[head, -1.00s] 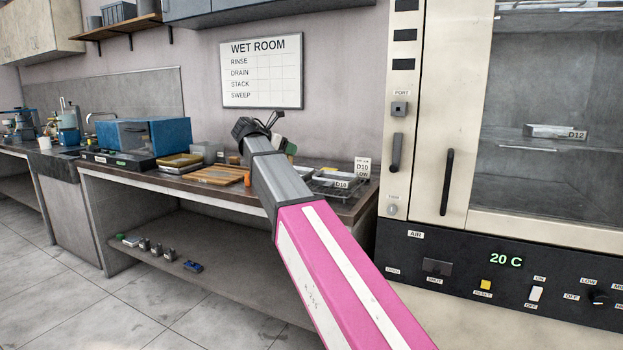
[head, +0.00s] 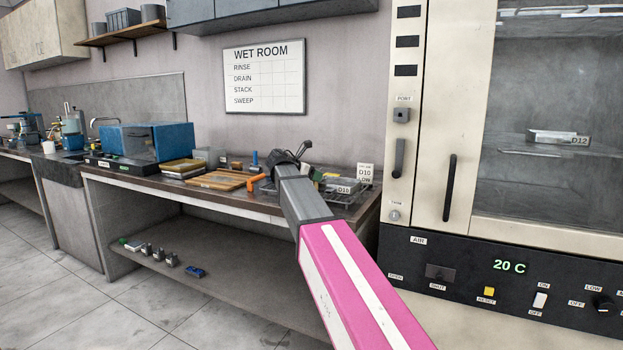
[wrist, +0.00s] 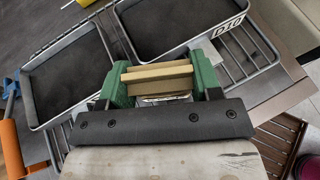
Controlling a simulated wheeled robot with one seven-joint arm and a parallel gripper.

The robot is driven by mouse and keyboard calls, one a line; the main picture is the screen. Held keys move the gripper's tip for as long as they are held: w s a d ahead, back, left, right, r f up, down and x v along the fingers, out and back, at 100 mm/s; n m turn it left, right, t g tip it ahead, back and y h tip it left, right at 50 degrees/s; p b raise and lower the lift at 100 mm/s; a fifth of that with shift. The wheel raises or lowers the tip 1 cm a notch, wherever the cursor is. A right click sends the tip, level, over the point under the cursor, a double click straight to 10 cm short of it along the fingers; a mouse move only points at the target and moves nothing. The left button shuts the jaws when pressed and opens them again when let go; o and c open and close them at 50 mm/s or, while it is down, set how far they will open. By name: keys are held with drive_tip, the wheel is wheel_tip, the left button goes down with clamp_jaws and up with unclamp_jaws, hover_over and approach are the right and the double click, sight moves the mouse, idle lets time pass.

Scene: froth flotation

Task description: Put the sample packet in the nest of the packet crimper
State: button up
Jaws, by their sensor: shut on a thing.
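My gripper (wrist: 162,82) has two green fingers, left and right in the wrist view, shut on a tan, flat-edged thing (wrist: 157,72) that looks like the sample packet. It shows as two tan bands, with a pale strip below them; its lower part is hidden. The gripper is over the wire rack and trays on the bench. In the head view my arm mostly hides the gripper and the packet. An orange handle (head: 257,182) with a blue part near it lies left of the gripper, also in the wrist view (wrist: 11,150). I cannot tell whether it belongs to the packet crimper.
Two dark-floored trays stand on the wire rack, one left (wrist: 68,75) and one with a D10 label (wrist: 183,50). A wooden board (head: 220,181), a yellow-topped container (head: 184,166) and a blue box (head: 145,139) are further left. A tall oven (head: 455,130) stands right of the bench.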

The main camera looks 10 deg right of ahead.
drive_tip(key=shift+f, duration=0.4)
drive_tip(key=shift+f, duration=0.1)
drive_tip(key=o, duration=1)
